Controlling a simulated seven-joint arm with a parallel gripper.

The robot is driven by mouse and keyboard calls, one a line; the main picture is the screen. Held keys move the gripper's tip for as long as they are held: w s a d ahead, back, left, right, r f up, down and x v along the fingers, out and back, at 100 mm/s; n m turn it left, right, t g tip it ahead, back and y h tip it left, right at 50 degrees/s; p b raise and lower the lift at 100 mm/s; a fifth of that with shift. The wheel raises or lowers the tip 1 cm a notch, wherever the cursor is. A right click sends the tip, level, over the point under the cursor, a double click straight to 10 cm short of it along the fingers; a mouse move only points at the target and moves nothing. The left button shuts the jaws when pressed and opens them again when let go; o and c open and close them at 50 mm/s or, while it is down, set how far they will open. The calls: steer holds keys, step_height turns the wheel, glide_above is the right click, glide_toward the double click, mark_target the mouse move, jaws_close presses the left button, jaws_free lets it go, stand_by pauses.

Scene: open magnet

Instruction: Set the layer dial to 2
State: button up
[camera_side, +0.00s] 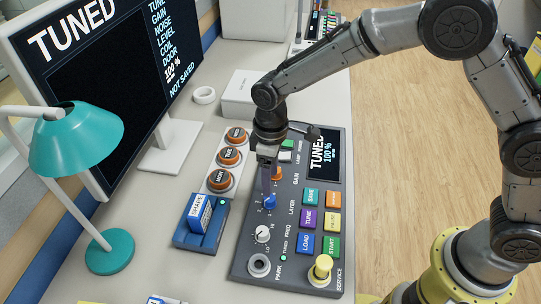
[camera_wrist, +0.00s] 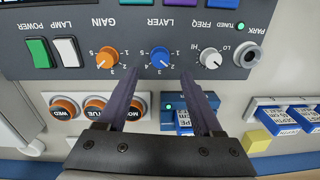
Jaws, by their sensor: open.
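The layer dial is a blue knob on the grey control panel (camera_side: 245,255); it shows in the side view (camera_side: 269,203) and in the wrist view (camera_wrist: 160,60). Small numbers ring it, upside down in the wrist view; I cannot tell surely which one its pointer marks. My gripper (camera_side: 267,190) points down over the panel, close to the blue knob. In the wrist view its two dark fingers (camera_wrist: 160,77) are apart and empty, with the knob centred just beyond the tips. I cannot tell whether they touch it.
The orange gain dial (camera_wrist: 104,58) and white frequency dial (camera_wrist: 210,58) flank the blue knob. Coloured buttons (camera_side: 308,218), a yellow service knob (camera_side: 321,268) and a park socket (camera_side: 259,265) share the panel. A blue holder (camera_side: 190,235), orange day buttons (camera_side: 229,157) and teal lamp (camera_side: 75,140) stand left.

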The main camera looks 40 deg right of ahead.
step_height(320, 180, up, 7)
stand_by(0.3)
steer(key=shift+w+d, duration=0.15)
steer(key=s+d+r+m+t, duration=0.2)
steer(key=s+d+r, duration=0.2)
steer(key=d+r, duration=0.35)
steer(key=s+d+r+m+t, duration=0.2)
steer(key=s+d+r, duration=0.2)
steer(key=d+r, duration=0.4)
steer(key=s+d+f+m+t, duration=0.1)
steer(key=s+d+f+m, duration=0.1)
steer(key=s, duration=0.6)
steer(key=s+d+f+m, duration=0.2)
steer(key=s+d, duration=0.2)
steer(key=s, duration=0.4)
steer(key=shift+s+t, duration=0.3)
steer(key=shift+t, duration=0.1)
